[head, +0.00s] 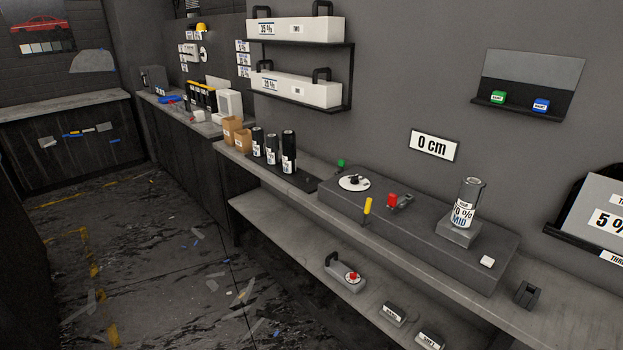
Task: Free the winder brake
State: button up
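The winder looks to be the long dark grey box (420,232) on the bench at the right. On it are a round white dial with a black knob (354,182), an upright yellow lever (367,206) at the front edge, a red knob (392,200) beside a small grey bracket (404,202), and a white button (487,262). A roll labelled MID (467,203) stands upright on a raised block. No label shows which part is the brake. My gripper is not in view.
A green knob or lamp (341,163) is behind the box. Several black rolls (289,152) stand left of it. A "0 cm" sign (433,145) hangs above. The lower shelf holds a grey box with a red button (346,275). The floor (160,260) at left is open, with scraps.

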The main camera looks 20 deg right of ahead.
aim_at(367, 210)
jog(key=i+j+z, duration=0.1)
jog(key=i+z, duration=0.15)
jog(key=i, duration=0.2)
jog(key=i+j+z, duration=0.55)
jog(key=i, duration=0.25)
